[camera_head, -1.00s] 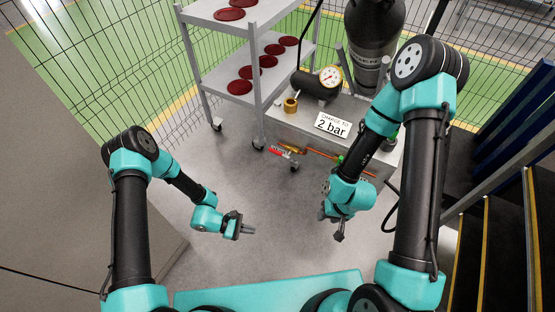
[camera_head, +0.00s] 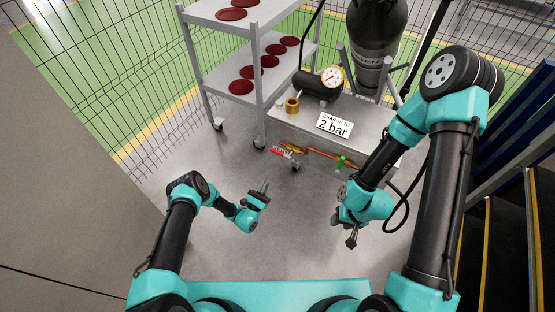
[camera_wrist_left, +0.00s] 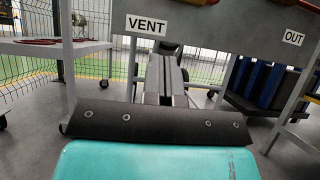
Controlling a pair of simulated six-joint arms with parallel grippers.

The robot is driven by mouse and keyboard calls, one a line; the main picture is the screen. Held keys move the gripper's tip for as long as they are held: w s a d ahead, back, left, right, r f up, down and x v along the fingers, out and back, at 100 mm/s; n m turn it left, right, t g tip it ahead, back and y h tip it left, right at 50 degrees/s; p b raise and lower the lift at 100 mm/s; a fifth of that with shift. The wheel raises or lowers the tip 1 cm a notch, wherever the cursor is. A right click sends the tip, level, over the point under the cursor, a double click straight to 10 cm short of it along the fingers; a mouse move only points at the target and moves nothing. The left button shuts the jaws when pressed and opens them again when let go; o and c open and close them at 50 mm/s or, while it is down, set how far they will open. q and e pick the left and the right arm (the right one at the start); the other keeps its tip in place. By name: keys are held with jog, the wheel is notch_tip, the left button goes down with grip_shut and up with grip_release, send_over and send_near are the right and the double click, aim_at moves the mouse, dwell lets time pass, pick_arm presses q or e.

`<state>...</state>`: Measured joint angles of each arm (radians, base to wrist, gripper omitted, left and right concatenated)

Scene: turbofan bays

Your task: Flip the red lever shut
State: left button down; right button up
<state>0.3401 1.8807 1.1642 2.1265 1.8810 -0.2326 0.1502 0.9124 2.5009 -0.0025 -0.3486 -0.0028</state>
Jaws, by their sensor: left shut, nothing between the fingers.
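The small red lever (camera_head: 277,152) shows in the head view at the lower left front of the grey cart, beside a brass valve piece (camera_head: 294,149). Its exact angle is too small to tell. My left gripper (camera_head: 264,187) is shut and empty, pointing up toward the cart, below and left of the lever and apart from it. In the left wrist view its fingers (camera_wrist_left: 166,80) point at the cart front under a VENT label (camera_wrist_left: 146,25). I cannot make out the red lever there. My right gripper (camera_head: 351,240) hangs in front of the cart; its jaws are unclear.
The cart (camera_head: 372,128) carries a pressure gauge (camera_head: 331,77) and a "2 bar" sign (camera_head: 334,125). A green lever (camera_head: 341,163) sits right of the red one. A shelf trolley (camera_head: 229,69) with dark red discs stands left. Floor between my arms is clear.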

aim_at(277, 152)
pick_arm(q)
jog(key=shift+w+a+t+y, duration=0.1)
jog(key=shift+a+t+y, duration=0.05)
jog(key=shift+t+y, duration=0.15)
jog(key=s+r+x, duration=0.1)
jog(key=r+x, duration=0.1)
jog(key=x, duration=1)
jog(key=shift+a+r, duration=0.15)
jog(key=shift+r, duration=0.2)
jog(key=shift+w+m+h, duration=0.1)
jog(key=shift+m+h, duration=0.2)
jog(key=shift+h, duration=0.1)
jog(key=shift+a+r+m+g+h, duration=0.15)
jog(key=shift+m+g+h, duration=0.2)
jog(key=shift+m, duration=0.35)
